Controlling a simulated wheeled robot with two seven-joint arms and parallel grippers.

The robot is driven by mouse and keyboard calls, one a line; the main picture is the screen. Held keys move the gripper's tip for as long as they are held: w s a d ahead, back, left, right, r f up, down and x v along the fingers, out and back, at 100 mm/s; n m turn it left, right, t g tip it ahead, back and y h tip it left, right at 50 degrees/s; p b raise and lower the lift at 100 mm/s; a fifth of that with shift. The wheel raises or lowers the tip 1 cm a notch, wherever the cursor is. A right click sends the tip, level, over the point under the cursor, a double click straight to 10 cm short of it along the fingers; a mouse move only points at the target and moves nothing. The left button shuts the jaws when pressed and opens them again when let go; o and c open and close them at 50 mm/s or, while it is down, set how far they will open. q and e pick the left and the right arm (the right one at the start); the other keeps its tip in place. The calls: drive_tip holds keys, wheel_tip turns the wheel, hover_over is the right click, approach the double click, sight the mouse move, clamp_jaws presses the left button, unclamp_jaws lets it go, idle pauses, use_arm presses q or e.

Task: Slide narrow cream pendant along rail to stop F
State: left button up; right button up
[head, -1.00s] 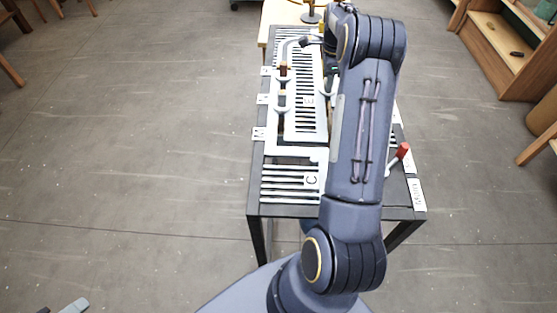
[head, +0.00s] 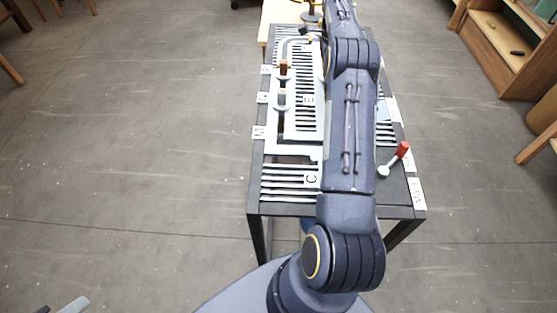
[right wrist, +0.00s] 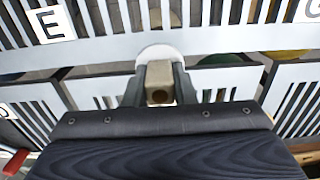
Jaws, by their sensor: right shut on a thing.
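In the right wrist view my right gripper (right wrist: 159,92) is shut on a cream square post (right wrist: 160,72) with a round hole in its end. The post stands on a white round disc over a slot in the pale slotted rail plate (right wrist: 110,48). I take it for the narrow cream pendant; its lower part is hidden. In the head view my right arm hides the right gripper and the post. Stop F cannot be made out. Grey and dark tips at the lower left corner (head: 72,305) may be my left gripper; their opening is unclear.
A brown-topped piece (head: 283,68) and a dark-topped piece (head: 282,97) stand in the left slot. A red-handled lever (head: 402,149) stands at the table's right side. The floor on the left is clear.

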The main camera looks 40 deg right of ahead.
drive_tip(key=o, duration=1)
drive_tip(key=shift+r, duration=0.45)
wheel_tip(320, 180, up, 7)
drive_tip(key=shift+f, duration=0.15)
